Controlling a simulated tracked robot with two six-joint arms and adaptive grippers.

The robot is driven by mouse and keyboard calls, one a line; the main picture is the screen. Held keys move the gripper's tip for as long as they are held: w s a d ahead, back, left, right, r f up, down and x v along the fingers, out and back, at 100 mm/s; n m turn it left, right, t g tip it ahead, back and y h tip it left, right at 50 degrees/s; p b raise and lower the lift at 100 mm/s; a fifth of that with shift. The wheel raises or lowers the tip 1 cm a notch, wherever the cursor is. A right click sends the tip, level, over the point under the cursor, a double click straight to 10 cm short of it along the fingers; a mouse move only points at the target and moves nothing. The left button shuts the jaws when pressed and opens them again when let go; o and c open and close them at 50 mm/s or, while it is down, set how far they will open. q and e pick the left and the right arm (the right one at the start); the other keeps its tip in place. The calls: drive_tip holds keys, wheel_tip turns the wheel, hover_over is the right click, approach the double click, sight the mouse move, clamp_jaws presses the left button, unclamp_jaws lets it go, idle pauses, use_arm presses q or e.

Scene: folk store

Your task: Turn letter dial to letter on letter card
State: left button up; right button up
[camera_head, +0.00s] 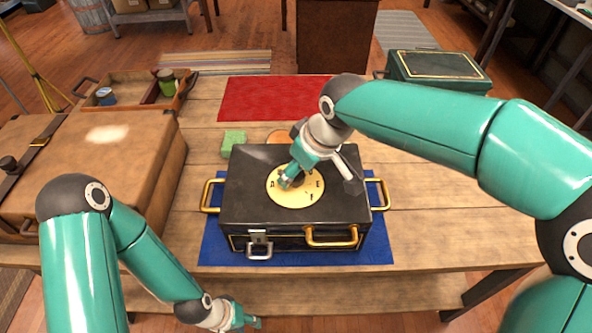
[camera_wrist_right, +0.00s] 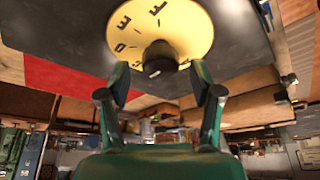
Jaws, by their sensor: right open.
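The yellow round letter dial (camera_head: 297,197) lies on the lid of a black box (camera_head: 250,172) with brass handles. Letters such as A and E show on it. My right gripper (camera_head: 290,180) reaches down over the dial and hides part of it. In the right wrist view the dial (camera_wrist_right: 185,25) shows with its dark centre knob (camera_wrist_right: 160,58). The open fingers of my right gripper (camera_wrist_right: 160,85) are on either side of the knob, apart from it in that picture. My left gripper (camera_head: 250,322) hangs low at the front, below the table edge. I cannot make out a letter card.
The box stands on a blue mat (camera_head: 215,245). A green block (camera_head: 233,140) and a red mat (camera_head: 250,100) lie behind it. A brown suitcase (camera_head: 130,160) and a wooden tray (camera_head: 130,88) are at left. A dark green case (camera_head: 435,68) is at back right. The table's right side is clear.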

drive_tip(key=shift+w+a+f, duration=0.15)
drive_tip(key=shift+f, duration=0.45)
